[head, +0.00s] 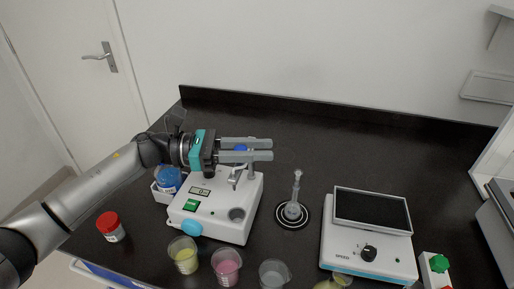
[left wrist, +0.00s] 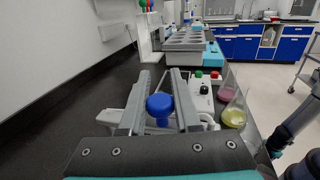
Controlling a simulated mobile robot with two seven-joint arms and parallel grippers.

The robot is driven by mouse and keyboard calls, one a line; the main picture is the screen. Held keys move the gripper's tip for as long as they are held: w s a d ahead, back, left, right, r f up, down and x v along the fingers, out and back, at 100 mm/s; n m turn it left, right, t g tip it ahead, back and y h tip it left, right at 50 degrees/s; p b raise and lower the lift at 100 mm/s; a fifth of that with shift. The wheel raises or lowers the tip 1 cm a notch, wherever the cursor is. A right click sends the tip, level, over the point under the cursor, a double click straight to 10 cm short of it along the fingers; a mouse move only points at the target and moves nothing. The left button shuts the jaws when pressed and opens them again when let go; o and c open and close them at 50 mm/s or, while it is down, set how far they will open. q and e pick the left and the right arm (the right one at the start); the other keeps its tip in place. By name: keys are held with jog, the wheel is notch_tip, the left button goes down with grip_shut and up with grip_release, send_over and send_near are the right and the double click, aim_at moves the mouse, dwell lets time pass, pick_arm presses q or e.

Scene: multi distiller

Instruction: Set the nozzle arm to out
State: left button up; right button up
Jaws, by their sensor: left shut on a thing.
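The white device (head: 215,222) with a small display and a green button stands at left centre in the head view. A grey metal nozzle arm (head: 237,178) curves over its top near the back. A round blue knob (head: 240,148) shows above it, between the fingers of my left gripper (head: 272,149). In the left wrist view the blue knob (left wrist: 159,105) sits between the two grey fingers, nearer their bases than their tips. My left gripper is shut on the knob. The fingers hide part of the nozzle arm, so its link to the knob is unclear.
Beakers with yellow (head: 184,255), pink (head: 227,267) and clear (head: 274,273) contents line the front. A flask (head: 293,209) stands on a black-and-white round base. A stirrer plate (head: 368,249) is to the right. A red-capped jar (head: 111,227) stands front left. The back counter is clear.

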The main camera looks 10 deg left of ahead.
pick_arm(q)
grip_shut()
dwell(0.8)
